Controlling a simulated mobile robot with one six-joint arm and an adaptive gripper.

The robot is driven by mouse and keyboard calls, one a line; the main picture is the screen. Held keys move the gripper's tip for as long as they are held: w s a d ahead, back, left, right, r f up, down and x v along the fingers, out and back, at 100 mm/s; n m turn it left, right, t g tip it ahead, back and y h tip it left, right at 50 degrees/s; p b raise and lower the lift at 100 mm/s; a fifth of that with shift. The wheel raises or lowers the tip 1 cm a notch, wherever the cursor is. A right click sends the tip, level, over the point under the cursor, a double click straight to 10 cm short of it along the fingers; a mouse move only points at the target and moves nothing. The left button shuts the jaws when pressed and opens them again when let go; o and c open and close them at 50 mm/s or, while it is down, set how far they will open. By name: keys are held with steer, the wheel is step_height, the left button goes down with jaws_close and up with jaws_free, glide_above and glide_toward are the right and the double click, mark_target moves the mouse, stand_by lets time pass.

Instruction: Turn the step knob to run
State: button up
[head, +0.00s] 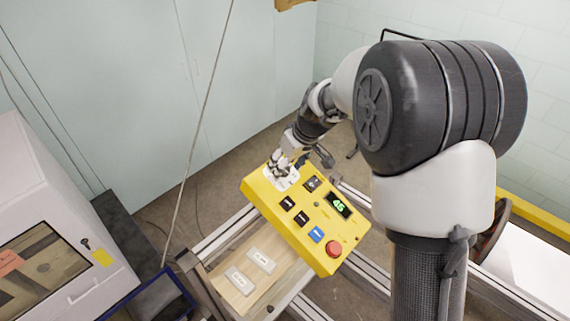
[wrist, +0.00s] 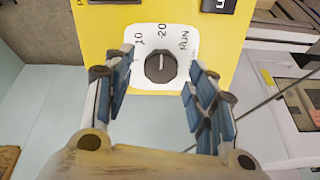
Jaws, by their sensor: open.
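The step knob (wrist: 160,67) is a dark round knob on a white label plate (wrist: 142,84) marked with 10, 20 and RUN. Its light pointer line seems to face the 20 mark; RUN lies to the right. The plate is on the yellow control box (wrist: 92,25), which also shows in the head view (head: 262,192). My gripper (wrist: 160,64) is open, with one finger on each side of the knob and visible gaps to it. In the head view my gripper (head: 285,165) is at the box's upper left corner and hides the knob.
The box also carries dark buttons (head: 287,203), a blue button (head: 316,234), a red stop button (head: 333,249) and a green display (head: 339,205). A wooden board (head: 229,255) with two pale labelled blocks (head: 241,281) lies beside it. A white machine (head: 50,215) stands at left.

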steer(key=shift+w+a+f, duration=0.15)
steer(key=shift+f, duration=0.35)
steer(key=c, duration=1)
